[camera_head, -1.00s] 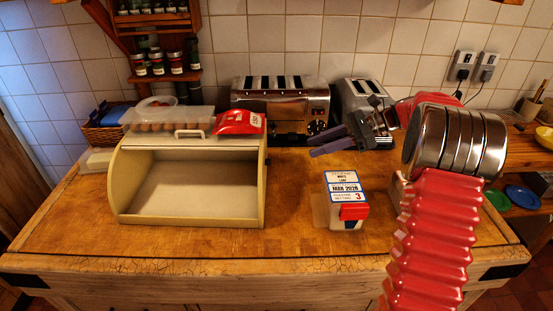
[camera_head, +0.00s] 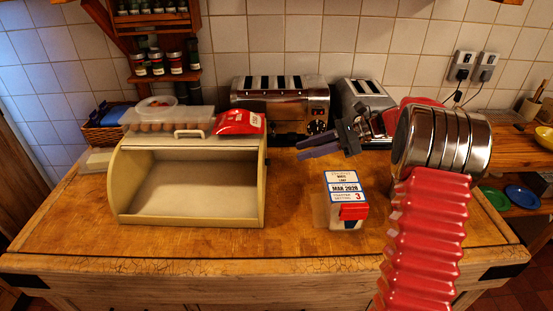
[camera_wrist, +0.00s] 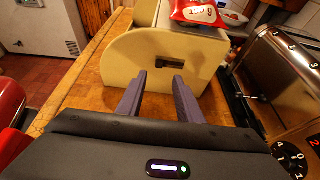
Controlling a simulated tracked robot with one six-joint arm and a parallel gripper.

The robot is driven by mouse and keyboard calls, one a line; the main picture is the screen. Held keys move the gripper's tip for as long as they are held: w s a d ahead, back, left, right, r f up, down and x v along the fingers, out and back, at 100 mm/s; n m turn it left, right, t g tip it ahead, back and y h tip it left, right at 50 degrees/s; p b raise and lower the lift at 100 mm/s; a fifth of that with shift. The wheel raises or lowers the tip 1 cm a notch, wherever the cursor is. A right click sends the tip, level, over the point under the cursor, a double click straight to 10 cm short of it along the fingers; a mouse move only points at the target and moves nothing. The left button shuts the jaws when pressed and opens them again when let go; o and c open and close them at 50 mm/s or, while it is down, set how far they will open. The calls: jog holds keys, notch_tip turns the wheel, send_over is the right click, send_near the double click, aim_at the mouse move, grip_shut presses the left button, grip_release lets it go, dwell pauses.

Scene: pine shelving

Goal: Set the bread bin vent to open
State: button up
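The cream bread bin (camera_head: 130,193) stands on the wooden worktop, its front open and its inside empty. In the wrist view I face the cream side panel of the bread bin (camera_wrist: 125,68). A small dark vent slot (camera_wrist: 172,62) is set in that panel; I cannot tell its setting. My gripper (camera_head: 299,150) is to the right of the bin, its two purple-grey fingers pointing at the bin's side. In the wrist view my gripper (camera_wrist: 158,82) is open and empty, the fingers apart, just below the vent and seemingly short of the panel.
An egg box (camera_head: 170,119) and a red packet (camera_head: 239,122) lie on the bin. A large toaster (camera_head: 282,98) stands behind my gripper, a smaller toaster (camera_head: 365,94) to its right. A labelled carton (camera_head: 345,190) stands in front. The worktop between bin and carton is clear.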

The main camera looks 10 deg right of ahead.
aim_at(268, 162)
jog(key=x, duration=0.9)
jog(key=shift+a+f, duration=0.1)
grip_shut()
dwell(0.5)
